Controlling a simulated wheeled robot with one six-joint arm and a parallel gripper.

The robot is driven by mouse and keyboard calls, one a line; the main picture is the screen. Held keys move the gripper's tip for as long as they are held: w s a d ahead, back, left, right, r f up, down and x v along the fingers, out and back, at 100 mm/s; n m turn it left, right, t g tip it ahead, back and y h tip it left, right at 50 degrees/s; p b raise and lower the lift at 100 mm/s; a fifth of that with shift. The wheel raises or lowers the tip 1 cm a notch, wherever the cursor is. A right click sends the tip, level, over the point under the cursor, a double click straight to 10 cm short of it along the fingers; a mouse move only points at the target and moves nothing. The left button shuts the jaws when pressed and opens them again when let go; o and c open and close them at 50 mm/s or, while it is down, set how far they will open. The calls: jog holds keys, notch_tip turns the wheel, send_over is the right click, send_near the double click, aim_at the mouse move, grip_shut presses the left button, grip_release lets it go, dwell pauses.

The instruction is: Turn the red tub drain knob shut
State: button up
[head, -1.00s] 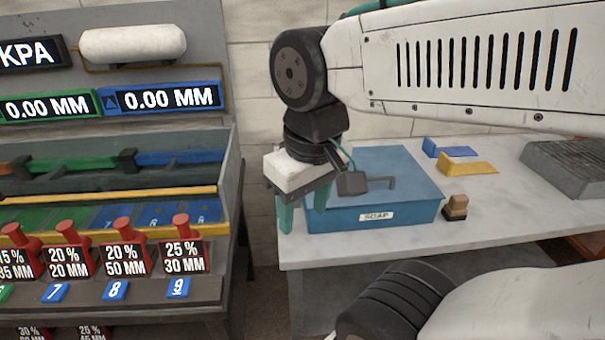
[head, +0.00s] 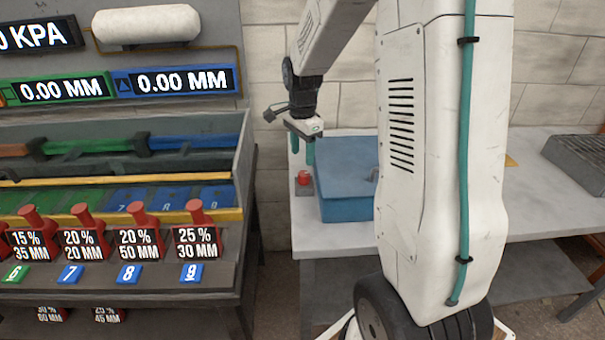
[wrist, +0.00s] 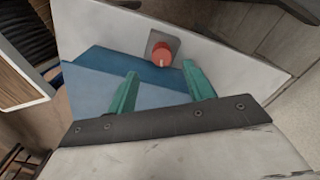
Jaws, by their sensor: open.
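The red drain knob (head: 304,178) sits on a small grey plate on the light bench top, just left of the blue soap tub. In the wrist view the round red knob (wrist: 162,54) has a pale line on its face and lies beyond the fingertips, between their directions. My gripper (head: 302,150) hangs above the knob with its green fingers pointing down. In the wrist view its two fingers (wrist: 158,82) are spread and empty, apart from the knob. The blue tub (head: 340,205) also shows under the left finger in the wrist view (wrist: 95,80).
A panel rack with several red-handled labelled blocks (head: 140,240) stands at the left, with a gap before the bench (head: 430,220). A grey ribbed box (head: 580,160) is at the far right. My arm hides part of the bench.

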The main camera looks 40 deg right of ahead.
aim_at(303, 174)
jog(key=shift+w+d+f, duration=0.1)
jog(key=shift+d+f, duration=0.05)
jog(key=shift+f, duration=0.3)
notch_tip(303, 174, down, 7)
jog(key=shift+f, duration=0.15)
jog(key=c, duration=1)
